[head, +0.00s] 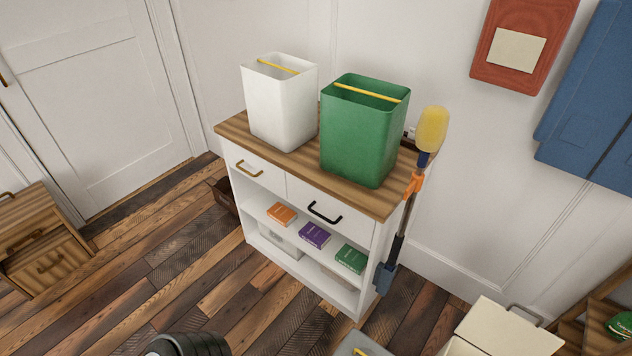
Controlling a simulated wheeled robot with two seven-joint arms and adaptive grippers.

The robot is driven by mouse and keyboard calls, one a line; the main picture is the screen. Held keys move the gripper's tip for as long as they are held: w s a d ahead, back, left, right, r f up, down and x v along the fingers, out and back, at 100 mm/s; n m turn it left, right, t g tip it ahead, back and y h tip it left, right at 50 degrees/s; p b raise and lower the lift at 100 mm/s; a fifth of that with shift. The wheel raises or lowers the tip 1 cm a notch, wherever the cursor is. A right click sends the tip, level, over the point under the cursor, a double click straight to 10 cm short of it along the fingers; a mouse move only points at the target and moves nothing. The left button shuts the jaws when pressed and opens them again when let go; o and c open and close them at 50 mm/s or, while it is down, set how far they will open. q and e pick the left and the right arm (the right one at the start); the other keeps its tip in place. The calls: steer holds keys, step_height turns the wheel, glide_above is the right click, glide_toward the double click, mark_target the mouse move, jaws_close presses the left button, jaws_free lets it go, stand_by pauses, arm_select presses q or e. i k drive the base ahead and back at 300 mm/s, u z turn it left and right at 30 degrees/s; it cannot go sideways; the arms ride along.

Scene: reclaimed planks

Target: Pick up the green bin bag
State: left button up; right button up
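The green bin bag (359,138) is a tall, open-topped, box-shaped green thing with a yellow strip across its mouth. It stands upright on the right part of the wooden top of a white cabinet (304,222). A similar white bag (281,108) with a yellow strip stands to its left, close beside it. Neither of my grippers shows in the head view, so I cannot see whether they are open or shut. Nothing is touching the green bag from above.
A yellow-headed duster (432,130) on a dark pole stands at the cabinet's right side. Small boxes sit on the cabinet's shelf. A cream box (497,333) stands at lower right, a wooden drawer unit (37,245) at left. The plank floor before the cabinet is mostly clear.

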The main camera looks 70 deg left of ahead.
mark_target(362, 117)
steer(key=u, duration=1.65)
